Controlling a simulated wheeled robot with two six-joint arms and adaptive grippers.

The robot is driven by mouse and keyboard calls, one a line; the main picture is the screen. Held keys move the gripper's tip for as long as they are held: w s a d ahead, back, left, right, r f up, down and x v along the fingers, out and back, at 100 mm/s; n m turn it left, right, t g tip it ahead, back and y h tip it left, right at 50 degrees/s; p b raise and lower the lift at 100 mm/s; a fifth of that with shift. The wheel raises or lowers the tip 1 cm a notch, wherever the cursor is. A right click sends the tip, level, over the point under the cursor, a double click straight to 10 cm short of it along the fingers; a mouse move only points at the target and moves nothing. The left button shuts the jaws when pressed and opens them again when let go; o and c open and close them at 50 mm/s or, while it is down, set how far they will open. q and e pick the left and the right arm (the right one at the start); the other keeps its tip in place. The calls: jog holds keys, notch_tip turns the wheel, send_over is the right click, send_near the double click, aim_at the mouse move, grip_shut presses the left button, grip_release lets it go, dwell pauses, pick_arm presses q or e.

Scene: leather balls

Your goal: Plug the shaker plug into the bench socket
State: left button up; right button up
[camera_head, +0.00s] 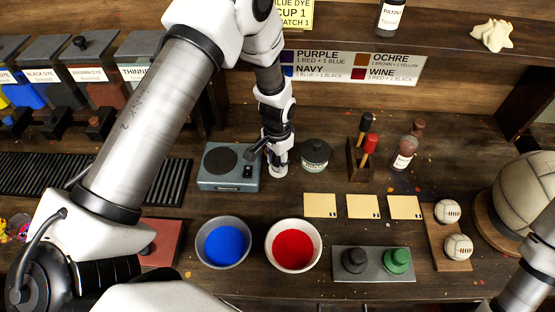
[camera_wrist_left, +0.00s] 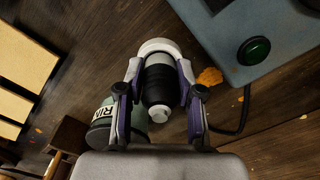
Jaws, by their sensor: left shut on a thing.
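My left gripper (camera_head: 277,152) points down at the bench between the grey-blue shaker (camera_head: 229,167) and a dark jar. In the left wrist view, its two fingers (camera_wrist_left: 159,82) are shut on the shaker plug (camera_wrist_left: 160,92), a black ribbed cylinder with a small pale end. A white round rim (camera_wrist_left: 157,46) shows just beyond the plug; it seems to be the bench socket. I cannot tell whether the plug is inside it or only above it. The shaker's corner (camera_wrist_left: 228,25) and black cable (camera_wrist_left: 244,112) show at the right. My right gripper is out of view.
The dark jar (camera_head: 315,154) stands close to the right of the gripper and shows in the left wrist view (camera_wrist_left: 100,132). Blue (camera_head: 223,245) and red (camera_head: 293,247) dye bowls stand in front. Cream cards (camera_head: 320,205) lie to the right.

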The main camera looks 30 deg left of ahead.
pick_arm(q)
jog(key=shift+f, duration=0.4)
dwell(0.5)
jog(key=shift+o, duration=0.2)
jog(key=shift+s+f+b, duration=0.4)
jog(key=shift+s+b, duration=0.05)
jog(key=shift+r, duration=0.15)
jog(key=shift+w+r+p, duration=0.35)
jog(key=shift+r+p, duration=0.25)
jog(key=shift+p, duration=0.15)
jog(key=shift+c, duration=0.2)
jog(key=shift+r, duration=0.15)
jog(key=shift+w, duration=0.25)
jog(key=shift+s+r, duration=0.1)
jog(key=shift+f, duration=0.2)
dwell(0.4)
